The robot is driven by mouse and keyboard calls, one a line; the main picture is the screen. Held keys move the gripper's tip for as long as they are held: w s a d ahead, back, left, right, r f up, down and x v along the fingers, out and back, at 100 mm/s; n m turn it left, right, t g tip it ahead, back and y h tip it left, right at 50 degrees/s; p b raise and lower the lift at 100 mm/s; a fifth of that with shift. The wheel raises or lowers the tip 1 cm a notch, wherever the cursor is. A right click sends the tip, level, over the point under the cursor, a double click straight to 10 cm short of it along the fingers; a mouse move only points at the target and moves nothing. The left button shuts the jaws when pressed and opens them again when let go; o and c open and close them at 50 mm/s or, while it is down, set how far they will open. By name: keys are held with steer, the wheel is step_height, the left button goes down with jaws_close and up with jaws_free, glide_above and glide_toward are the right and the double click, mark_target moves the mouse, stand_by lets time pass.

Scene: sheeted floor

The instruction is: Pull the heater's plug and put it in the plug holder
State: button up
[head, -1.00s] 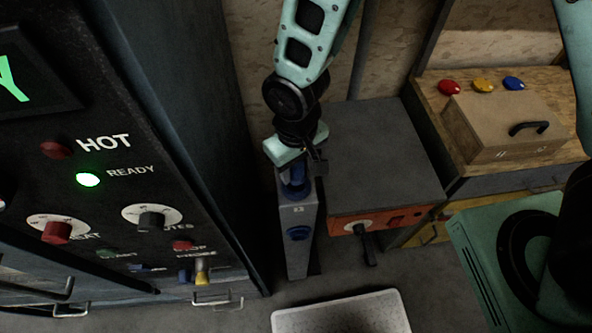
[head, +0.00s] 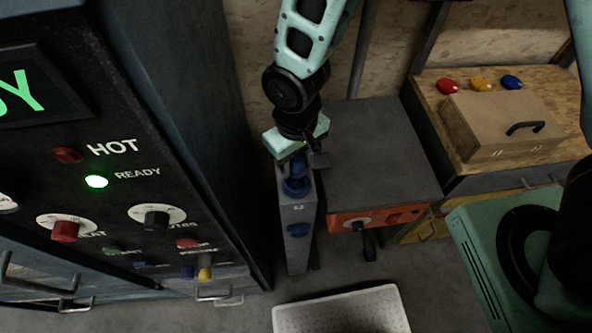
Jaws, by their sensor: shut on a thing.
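My gripper (head: 298,160) points down above a narrow grey post (head: 298,250). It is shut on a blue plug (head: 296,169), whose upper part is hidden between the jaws. The plug is directly over a blue socket (head: 295,187) at the top of the post. I cannot tell whether its lower end is still in the socket. A second blue fitting (head: 299,230) is lower on the post, below a small white label. A grey box with an orange front (head: 378,217), a dial and a red switch stands right beside the post; it may be the heater. I cannot identify the plug holder.
A tall dark cabinet (head: 190,110) with knobs and a green READY lamp fills the left. A pale tray (head: 342,312) lies on the floor in front. A wooden bench (head: 432,98) with coloured buttons and a handled box is at the right.

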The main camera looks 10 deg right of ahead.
steer(key=shift+r, duration=0.15)
steer(key=shift+r+p, duration=1.6)
steer(key=shift+r, duration=0.3)
